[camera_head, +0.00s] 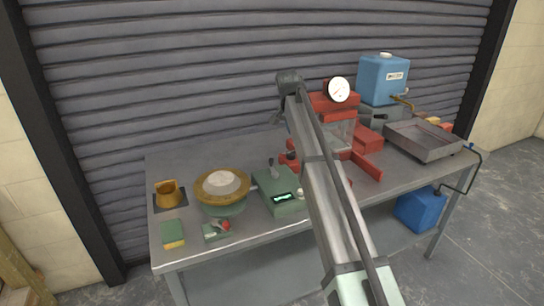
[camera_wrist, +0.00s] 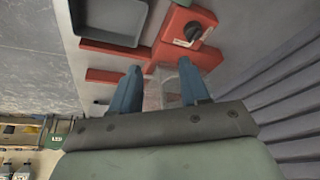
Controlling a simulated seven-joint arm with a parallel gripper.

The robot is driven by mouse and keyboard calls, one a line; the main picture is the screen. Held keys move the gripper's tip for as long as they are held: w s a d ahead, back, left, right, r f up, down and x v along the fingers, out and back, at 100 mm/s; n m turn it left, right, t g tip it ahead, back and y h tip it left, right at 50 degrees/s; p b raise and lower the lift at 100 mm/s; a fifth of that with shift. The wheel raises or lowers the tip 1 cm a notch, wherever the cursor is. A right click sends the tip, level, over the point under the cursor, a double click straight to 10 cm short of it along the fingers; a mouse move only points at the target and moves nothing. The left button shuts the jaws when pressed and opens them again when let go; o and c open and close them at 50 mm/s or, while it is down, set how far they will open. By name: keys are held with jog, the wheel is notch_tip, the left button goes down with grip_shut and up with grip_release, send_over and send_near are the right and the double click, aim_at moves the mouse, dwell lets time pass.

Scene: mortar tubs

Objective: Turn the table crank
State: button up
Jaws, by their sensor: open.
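A round flow table (camera_head: 222,207) stands at the left of the workbench. It has a wide brass-coloured rim and a pale mass on top. A small green block with a red knob (camera_head: 225,226) sits at its front; I cannot tell whether this is the crank. My gripper (camera_wrist: 160,68) is open in the wrist view, its two blue fingers apart with nothing held. It is over the red machine (camera_head: 334,102), well to the right of the flow table. In the head view my arm hides the fingers and part of the machine.
A green control box (camera_head: 281,195) stands right of the flow table. A brass cup (camera_head: 169,195) and a sponge (camera_head: 173,233) are at the left. A metal tray (camera_head: 425,141) and blue tank (camera_head: 383,80) fill the right. A shutter (camera_head: 200,70) closes off the back.

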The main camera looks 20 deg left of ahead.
jog(key=w+d, duration=0.2)
jog(key=n+g+y, duration=0.4)
jog(key=n+y, duration=0.2)
jog(key=n, duration=1.4)
send_near(271, 159)
jog(key=x, duration=0.8)
jog(key=shift+w+a+f, duration=0.15)
jog(key=shift+f, duration=0.15)
grip_shut()
